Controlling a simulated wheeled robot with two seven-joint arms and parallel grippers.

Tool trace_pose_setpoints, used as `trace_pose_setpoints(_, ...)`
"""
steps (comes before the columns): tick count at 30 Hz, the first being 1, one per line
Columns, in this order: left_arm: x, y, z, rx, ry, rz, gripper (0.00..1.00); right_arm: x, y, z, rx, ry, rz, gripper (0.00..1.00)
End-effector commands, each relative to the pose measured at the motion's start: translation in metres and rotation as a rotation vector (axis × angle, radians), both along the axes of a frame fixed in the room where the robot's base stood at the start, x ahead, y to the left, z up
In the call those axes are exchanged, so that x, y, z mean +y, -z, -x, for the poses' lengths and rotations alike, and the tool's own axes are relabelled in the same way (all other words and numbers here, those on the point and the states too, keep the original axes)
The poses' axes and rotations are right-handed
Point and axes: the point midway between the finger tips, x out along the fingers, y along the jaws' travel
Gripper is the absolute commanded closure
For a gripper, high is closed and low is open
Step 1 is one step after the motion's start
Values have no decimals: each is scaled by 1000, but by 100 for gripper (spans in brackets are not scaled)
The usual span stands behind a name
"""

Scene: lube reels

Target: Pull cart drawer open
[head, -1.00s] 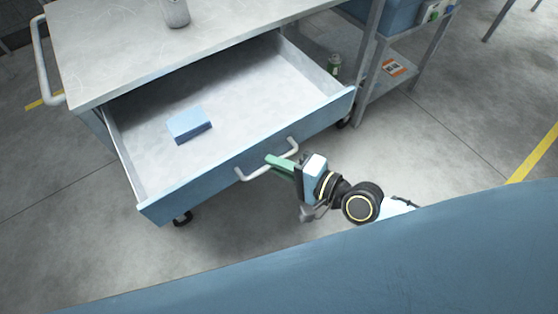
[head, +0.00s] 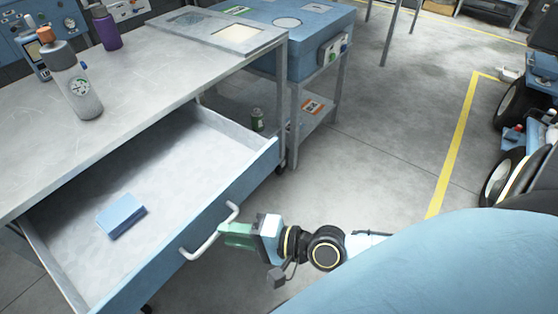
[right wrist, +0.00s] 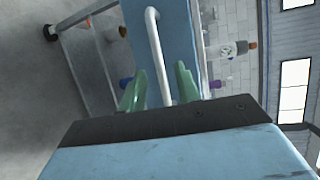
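The cart (head: 150,70) has a pale grey top, and its blue-fronted drawer (head: 140,282) stands pulled well out. A white bar handle (head: 212,236) is on the drawer front; it also shows in the right wrist view (right wrist: 156,45). My right gripper (head: 228,236) is at the handle's right part, its green fingers close to the bar. In the right wrist view its fingers (right wrist: 160,90) are spread apart, with the bar between them in the picture and gaps on both sides. Contact is not visible. My left gripper is not in view.
A blue block (head: 122,216) lies in the drawer. A grey bottle (head: 76,85) and a purple bottle (head: 105,28) stand on the cart. A green can (head: 257,120) is behind the drawer, near a side table (head: 300,60). Open floor lies to the right.

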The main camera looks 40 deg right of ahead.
Motion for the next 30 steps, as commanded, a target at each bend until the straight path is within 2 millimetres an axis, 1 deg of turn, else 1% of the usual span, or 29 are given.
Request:
trace_pose_setpoints(1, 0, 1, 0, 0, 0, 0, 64, -7, -1, 8, 3, -2, 5, 68)
trace_pose_setpoints(3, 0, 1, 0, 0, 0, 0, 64, -16, -3, 19, 2, -3, 6, 68)
trace_pose_setpoints(9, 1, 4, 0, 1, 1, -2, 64, -40, -10, 46, 4, -4, 5, 68)
trace_pose_setpoints(15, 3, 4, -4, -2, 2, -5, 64, -59, -16, 67, 3, -3, 4, 68)
trace_pose_setpoints(21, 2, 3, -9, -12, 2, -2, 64, -69, -20, 78, 0, -1, 1, 68)
trace_pose_setpoints(30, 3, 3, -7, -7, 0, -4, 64, -71, -21, 80, -1, 0, 0, 68)
